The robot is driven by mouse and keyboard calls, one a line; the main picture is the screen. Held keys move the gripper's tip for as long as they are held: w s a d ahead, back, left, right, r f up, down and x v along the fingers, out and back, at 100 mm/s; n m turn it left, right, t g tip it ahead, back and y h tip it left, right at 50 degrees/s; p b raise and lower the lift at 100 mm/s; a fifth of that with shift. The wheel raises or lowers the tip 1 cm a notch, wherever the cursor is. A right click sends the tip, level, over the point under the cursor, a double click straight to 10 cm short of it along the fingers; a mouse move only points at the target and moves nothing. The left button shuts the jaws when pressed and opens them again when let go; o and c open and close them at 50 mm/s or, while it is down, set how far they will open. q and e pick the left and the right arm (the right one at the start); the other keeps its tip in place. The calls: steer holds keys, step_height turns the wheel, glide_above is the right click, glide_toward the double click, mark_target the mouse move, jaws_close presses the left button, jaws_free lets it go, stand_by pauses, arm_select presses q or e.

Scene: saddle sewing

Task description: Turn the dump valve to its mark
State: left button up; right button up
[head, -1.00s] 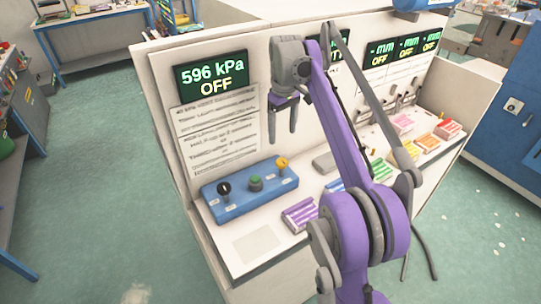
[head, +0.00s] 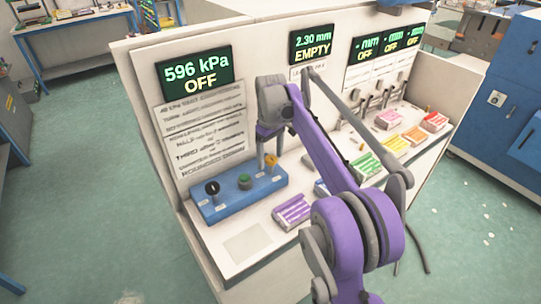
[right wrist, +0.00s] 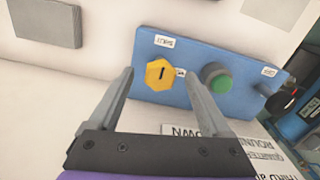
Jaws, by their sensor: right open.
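A blue control box (head: 236,203) on the bench carries a yellow knob (head: 272,161), a green button (head: 245,181) and a black knob (head: 212,187). In the head view my right gripper (head: 271,163) is just above the knob. My left gripper is not in view.
A display (head: 195,76) reads 596 kPa OFF; another (head: 312,45) reads 2.30 mm EMPTY. A printed instruction sheet (head: 200,135) is on the panel behind the box. Purple strips (head: 293,211) lie right of the box. The bench front left (head: 230,265) is clear.

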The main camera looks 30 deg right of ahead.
jaws_close()
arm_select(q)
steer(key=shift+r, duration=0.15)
arm_select(e)
steer(key=shift+m, duration=0.5)
steer(key=m, duration=0.3)
steer(key=shift+r+p, duration=0.1)
steer(key=shift+p, duration=0.3)
steer(key=m, duration=0.4)
steer(key=shift+p, duration=0.3)
steer(key=m, duration=0.4)
steer(key=shift+m, duration=0.4)
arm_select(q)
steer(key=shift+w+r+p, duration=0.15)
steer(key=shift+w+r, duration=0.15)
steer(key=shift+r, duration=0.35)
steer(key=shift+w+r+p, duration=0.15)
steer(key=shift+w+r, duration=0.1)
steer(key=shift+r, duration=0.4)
arm_select(e)
steer(key=shift+m, duration=1.9)
